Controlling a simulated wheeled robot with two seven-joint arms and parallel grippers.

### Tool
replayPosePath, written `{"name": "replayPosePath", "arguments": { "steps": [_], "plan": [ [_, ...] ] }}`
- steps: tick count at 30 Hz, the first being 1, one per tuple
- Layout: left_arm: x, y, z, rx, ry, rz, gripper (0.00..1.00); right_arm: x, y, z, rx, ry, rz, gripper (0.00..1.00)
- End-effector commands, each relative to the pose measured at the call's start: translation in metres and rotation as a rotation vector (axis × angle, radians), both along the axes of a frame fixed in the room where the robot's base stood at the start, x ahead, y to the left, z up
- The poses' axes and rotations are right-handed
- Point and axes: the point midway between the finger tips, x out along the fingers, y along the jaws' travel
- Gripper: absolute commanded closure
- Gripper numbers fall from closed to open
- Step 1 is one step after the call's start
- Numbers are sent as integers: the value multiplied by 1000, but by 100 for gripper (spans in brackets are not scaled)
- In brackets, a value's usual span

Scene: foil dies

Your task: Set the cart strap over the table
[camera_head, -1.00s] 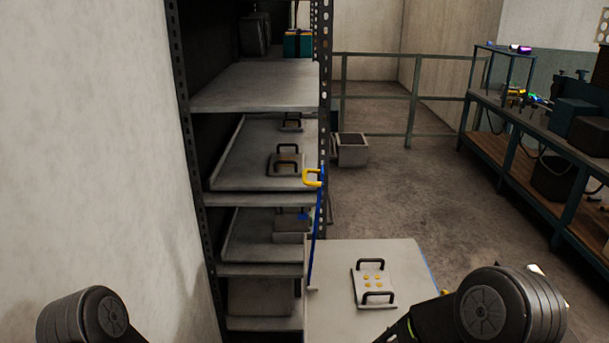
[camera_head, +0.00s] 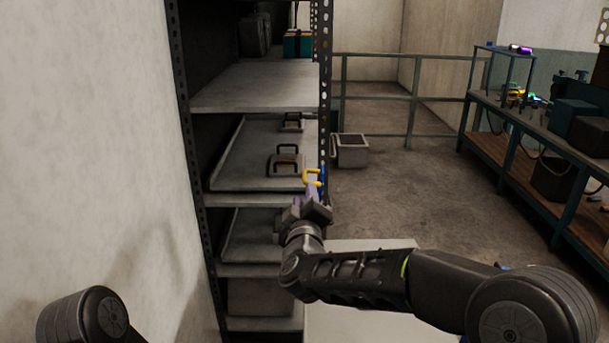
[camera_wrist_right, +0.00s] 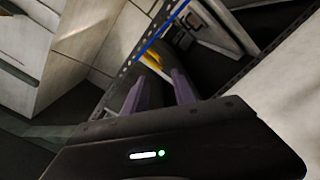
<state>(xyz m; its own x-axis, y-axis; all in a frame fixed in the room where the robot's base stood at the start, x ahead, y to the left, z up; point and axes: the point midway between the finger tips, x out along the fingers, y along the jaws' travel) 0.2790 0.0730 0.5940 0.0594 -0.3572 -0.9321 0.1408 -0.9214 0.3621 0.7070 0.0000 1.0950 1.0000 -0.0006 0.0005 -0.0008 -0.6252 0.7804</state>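The strap's yellow hook (camera_head: 312,172) is at the right front edge of the shelf rack, beside its upright. The strap is blue; a length of it shows in the right wrist view (camera_wrist_right: 163,30), with the yellow hook (camera_wrist_right: 151,61) close ahead of the fingertips. My right gripper (camera_head: 312,194) is just below the hook. Its two purple fingers are apart with nothing seen between them in the right wrist view (camera_wrist_right: 160,80). The cart table (camera_head: 375,244) is at the lower middle, mostly hidden behind my right arm. My left gripper is out of view.
The rack (camera_head: 255,87) has several shelves, with handled dies (camera_head: 285,163) on a pull-out tray. A wall stands close on the left. A workbench (camera_head: 540,130) runs along the right. The floor between is open, with a grey bin (camera_head: 352,155) by the rail.

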Motion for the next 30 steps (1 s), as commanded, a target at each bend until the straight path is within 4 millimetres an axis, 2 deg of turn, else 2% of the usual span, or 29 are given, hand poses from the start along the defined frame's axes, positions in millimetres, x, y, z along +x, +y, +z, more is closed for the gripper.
{"name": "replayPosePath", "arguments": {
  "steps": [5, 8, 21, 25, 30],
  "plan": [
    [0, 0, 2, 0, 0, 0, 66, 10, 0, 0, 0, 1, -1, 68],
    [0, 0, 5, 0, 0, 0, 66, 22, -1, 0, 0, 1, -2, 68],
    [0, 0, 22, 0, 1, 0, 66, 101, 0, 0, 1, 2, 0, 68],
    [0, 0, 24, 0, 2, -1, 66, 114, 0, 0, 2, 1, 0, 68],
    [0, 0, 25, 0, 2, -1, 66, 120, 0, 0, 1, 1, 1, 68]
  ]
}}
